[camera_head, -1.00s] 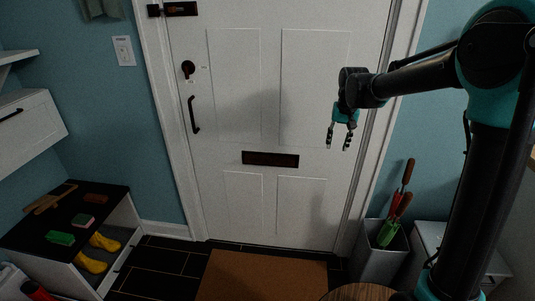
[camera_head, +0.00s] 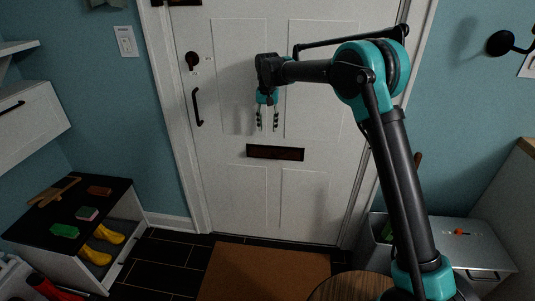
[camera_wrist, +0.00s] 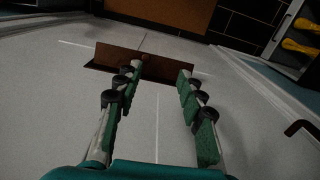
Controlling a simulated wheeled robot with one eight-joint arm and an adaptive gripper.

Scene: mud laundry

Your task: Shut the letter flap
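The letter flap (camera_head: 275,153) is a dark brown strip in a black-edged slot, low in the middle of the white door (camera_head: 235,105). In the wrist view the brown flap (camera_wrist: 150,62) seems to stand out from the door, with a dark band along its near edge. My gripper (camera_head: 268,124) points down in front of the door, just above the flap in the head view. Its two fingers (camera_wrist: 160,78) are apart with nothing between them. The fingertips overlap the flap in the wrist view; I cannot tell whether they touch it.
A black pull handle (camera_head: 197,107) and a round dark lock (camera_head: 192,61) are on the door's left side. A brown mat (camera_head: 262,272) lies before the door. A shoe bench (camera_head: 75,215) stands at left, a grey bin (camera_head: 376,240) and metal box (camera_head: 470,242) at right.

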